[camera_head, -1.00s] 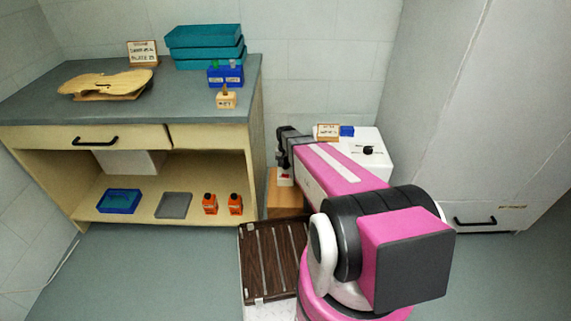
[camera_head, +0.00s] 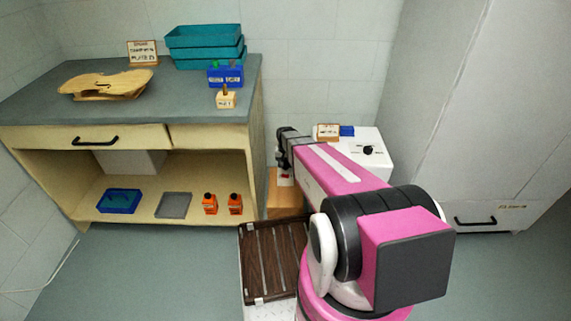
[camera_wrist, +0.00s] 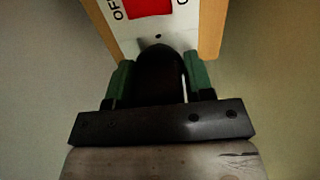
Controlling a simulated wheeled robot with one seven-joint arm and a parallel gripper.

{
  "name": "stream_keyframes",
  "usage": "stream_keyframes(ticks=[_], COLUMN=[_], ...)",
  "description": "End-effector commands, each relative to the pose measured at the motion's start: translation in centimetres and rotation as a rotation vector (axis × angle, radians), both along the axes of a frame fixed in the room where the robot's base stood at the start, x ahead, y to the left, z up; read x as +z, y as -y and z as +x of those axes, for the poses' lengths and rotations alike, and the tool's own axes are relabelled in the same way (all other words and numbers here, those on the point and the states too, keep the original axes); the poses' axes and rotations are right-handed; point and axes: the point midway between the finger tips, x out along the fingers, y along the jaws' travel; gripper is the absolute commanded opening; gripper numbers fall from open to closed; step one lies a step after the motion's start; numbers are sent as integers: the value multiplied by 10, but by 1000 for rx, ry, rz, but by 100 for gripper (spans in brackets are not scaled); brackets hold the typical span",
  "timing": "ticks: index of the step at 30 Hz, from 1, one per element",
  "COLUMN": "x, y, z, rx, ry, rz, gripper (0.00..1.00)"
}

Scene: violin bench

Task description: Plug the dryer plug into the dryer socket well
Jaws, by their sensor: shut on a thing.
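My gripper (camera_wrist: 157,88) is shut on a black rounded plug (camera_wrist: 159,72), held between its two green fingertips. The plug points at a white plate with a red switch (camera_wrist: 150,7) and "OFF" lettering. A small dark hole (camera_wrist: 158,37) shows in the plate just beyond the plug's tip. The plug hides what lies under it, so I cannot tell whether it touches the plate or sits in a socket. In the head view my gripper (camera_head: 284,158) is over the wooden block (camera_head: 284,205) bearing this plate, and the plug is hidden.
A white box with a black knob (camera_head: 368,150) stands right of my arm, with a small sign (camera_head: 328,132) and a blue block (camera_head: 347,131) on it. The workbench (camera_head: 190,108) is at left. A dark slatted rack (camera_head: 272,258) lies in front.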

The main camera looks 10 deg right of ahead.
Motion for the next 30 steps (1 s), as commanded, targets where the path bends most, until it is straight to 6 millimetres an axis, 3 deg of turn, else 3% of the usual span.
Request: stream_keyframes(ticks=[23,24,26,30], x=[-17,-17,-17,-17], y=[0,0,0,0], z=[0,0,0,0], rx=[0,0,0,0], ry=[0,0,0,0], rz=[0,0,0,0], gripper=[27,54,74,78])
